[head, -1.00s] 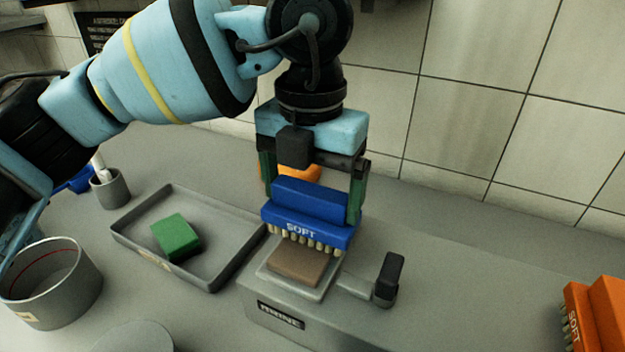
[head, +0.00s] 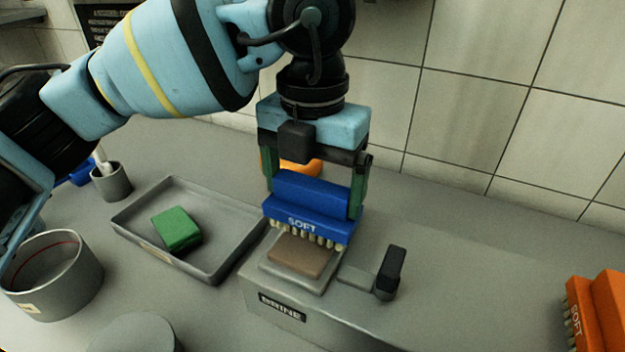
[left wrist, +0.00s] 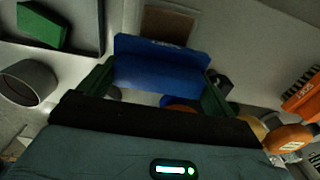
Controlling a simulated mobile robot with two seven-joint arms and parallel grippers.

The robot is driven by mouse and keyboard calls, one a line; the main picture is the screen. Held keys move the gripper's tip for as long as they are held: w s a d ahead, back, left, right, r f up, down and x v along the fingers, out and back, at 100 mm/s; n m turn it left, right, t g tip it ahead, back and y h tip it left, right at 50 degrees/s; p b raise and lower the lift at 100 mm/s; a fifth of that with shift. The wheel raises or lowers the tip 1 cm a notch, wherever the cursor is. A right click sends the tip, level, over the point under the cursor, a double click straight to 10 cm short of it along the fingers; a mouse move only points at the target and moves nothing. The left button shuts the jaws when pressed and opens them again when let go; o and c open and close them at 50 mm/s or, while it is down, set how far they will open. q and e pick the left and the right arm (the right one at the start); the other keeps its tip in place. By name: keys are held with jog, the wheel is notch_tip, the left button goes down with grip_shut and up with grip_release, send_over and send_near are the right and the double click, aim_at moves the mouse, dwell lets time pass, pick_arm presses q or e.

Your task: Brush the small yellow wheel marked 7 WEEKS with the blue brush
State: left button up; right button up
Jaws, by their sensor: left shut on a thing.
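My left gripper (head: 314,190) is shut on the blue brush (head: 306,212), which reads SOFT and has pale bristles pointing down. The brush is over the back part of a brown pad (head: 300,256) on a grey box labelled BRINE (head: 282,306). I cannot tell whether the bristles touch the pad. In the left wrist view the brush (left wrist: 160,68) sits between the green fingers, with the brown pad (left wrist: 168,25) beyond it. I do not see a yellow wheel marked 7 WEEKS in either view. My right gripper is not in view.
A grey tray (head: 222,262) holding a green block (head: 177,228) lies left of the box. A grey pot (head: 52,276) and a small cup (head: 112,183) stand further left. A black handle (head: 391,270) rises right of the pad. An orange SOFT brush (head: 598,310) is at far right.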

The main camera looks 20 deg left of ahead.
pick_arm(q)
jog(key=shift+f, duration=0.4)
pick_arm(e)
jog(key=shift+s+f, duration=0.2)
pick_arm(q)
jog(key=shift+f, duration=0.15)
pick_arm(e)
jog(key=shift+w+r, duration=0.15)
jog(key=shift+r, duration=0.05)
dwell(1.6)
pick_arm(q)
jog(key=shift+r+p, duration=2.55)
jog(key=shift+r, duration=1.15)
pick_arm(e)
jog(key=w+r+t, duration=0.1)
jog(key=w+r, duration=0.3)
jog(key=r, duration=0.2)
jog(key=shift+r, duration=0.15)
pick_arm(q)
jog(key=shift+f, duration=0.1)
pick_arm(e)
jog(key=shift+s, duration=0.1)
